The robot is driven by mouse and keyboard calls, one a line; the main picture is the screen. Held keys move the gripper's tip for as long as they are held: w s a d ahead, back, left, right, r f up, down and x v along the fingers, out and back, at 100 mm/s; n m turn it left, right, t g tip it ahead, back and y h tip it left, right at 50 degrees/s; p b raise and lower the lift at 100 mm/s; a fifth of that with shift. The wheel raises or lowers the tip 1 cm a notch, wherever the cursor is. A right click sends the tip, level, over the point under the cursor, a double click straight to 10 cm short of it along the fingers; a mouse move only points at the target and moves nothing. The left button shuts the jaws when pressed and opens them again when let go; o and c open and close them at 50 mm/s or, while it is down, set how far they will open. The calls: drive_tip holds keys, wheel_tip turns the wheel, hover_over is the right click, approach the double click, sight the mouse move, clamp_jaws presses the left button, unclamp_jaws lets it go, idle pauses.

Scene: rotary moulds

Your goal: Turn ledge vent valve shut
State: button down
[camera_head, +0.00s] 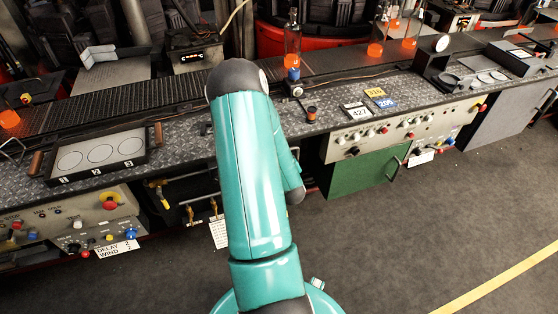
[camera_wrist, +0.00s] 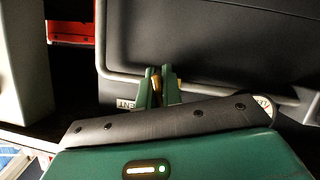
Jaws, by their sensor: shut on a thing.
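In the wrist view my gripper (camera_wrist: 159,72) has its two green fingers closed on the small ledge vent valve (camera_wrist: 156,84). Only a thin yellowish sliver of the valve shows between the fingers. A white label with the letters "ENT" (camera_wrist: 125,103) sits just left of the fingers. Another partly hidden label, starting "LE" (camera_wrist: 262,103), is to the right. How far the valve is turned cannot be told. In the head view my teal arm hides my gripper and the valve.
A dark grey panel (camera_wrist: 215,40) stands right behind the fingers. A pale block (camera_wrist: 20,70) is at the left. In the head view a metal ledge (camera_head: 190,155) carries glowing bottles, a mould tray (camera_head: 60,178) and number tags. Brass valves (camera_head: 190,213) sit under the ledge. The floor at right is clear.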

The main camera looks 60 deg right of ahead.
drive_tip(key=m+y, duration=0.1)
drive_tip(key=m+t, duration=0.1)
drive_tip(key=m, duration=0.1)
drive_tip(key=shift+w+a+t+y, duration=0.1)
drive_tip(key=shift+t+y, duration=0.2)
drive_tip(key=shift+y, duration=0.1)
idle(0.5)
drive_tip(key=c, duration=1.6)
unclamp_jaws()
drive_tip(key=shift+o, duration=0.2)
drive_tip(key=v, duration=1.3)
drive_tip(key=shift+s+a+r, duration=0.2)
drive_tip(key=shift+a, duration=0.05)
